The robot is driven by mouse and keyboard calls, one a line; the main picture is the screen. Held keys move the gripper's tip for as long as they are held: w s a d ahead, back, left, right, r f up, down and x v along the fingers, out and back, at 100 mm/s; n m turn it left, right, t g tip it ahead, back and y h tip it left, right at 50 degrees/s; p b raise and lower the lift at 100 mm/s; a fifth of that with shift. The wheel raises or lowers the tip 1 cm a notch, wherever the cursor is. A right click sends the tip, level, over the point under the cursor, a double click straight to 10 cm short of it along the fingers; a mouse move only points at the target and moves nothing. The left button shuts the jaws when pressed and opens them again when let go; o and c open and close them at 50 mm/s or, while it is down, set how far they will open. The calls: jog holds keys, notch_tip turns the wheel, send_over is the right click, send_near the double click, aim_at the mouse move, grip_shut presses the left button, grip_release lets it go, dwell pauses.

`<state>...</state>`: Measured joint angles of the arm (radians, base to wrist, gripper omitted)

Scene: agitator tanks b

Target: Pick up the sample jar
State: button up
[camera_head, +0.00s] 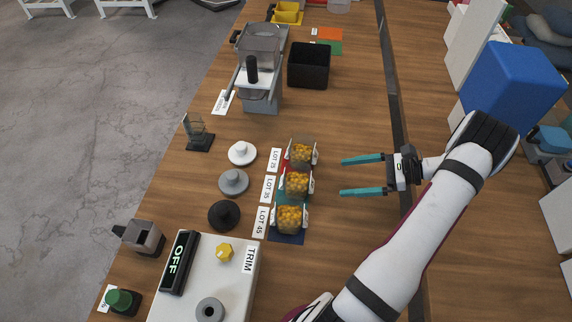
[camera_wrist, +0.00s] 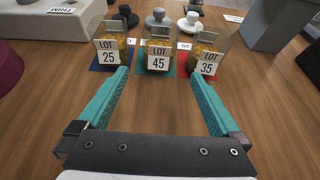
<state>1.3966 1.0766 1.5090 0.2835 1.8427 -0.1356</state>
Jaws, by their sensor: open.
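Three clear square jars with yellow-orange contents stand in a row; which one is the task's sample jar is not marked. The near jar (camera_head: 290,218), labelled LOT 25 in the wrist view (camera_wrist: 108,55), stands on a blue mat. The middle jar (camera_head: 296,184), labelled LOT 45 (camera_wrist: 159,57), stands on a teal mat. The far jar (camera_head: 301,153), labelled LOT 35 (camera_wrist: 206,62), stands on a red mat. My gripper (camera_head: 343,177) is open and empty, right of the row, apart from the jars. In the wrist view its fingers (camera_wrist: 160,76) point towards the middle jar.
White (camera_head: 242,153), grey (camera_head: 233,182) and black (camera_head: 224,215) knobbed lids lie left of the jars, beyond lot cards (camera_head: 269,188). A TRIM box (camera_head: 205,285) stands at the near end. A black bin (camera_head: 309,65) stands farther back. Wood between gripper and jars is clear.

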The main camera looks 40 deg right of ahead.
aim_at(285, 176)
jog(key=x, duration=1.5)
jog(key=shift+w+a+f, duration=0.1)
jog(key=shift+a+f, duration=0.05)
jog(key=shift+f, duration=0.1)
jog(key=c, duration=1.4)
jog(key=shift+r, duration=0.1)
jog(key=shift+r, duration=2.05)
jog(key=s+d+r, duration=0.1)
jog(key=s+r, duration=0.1)
jog(key=s, duration=0.1)
jog(key=s+d+r, duration=0.2)
jog(key=s, duration=0.2)
jog(key=s+d+r, duration=0.2)
jog(key=s, duration=0.1)
jog(key=shift+s+d+r, duration=0.15)
jog(key=shift+d+r, duration=0.1)
jog(key=shift+r, duration=0.1)
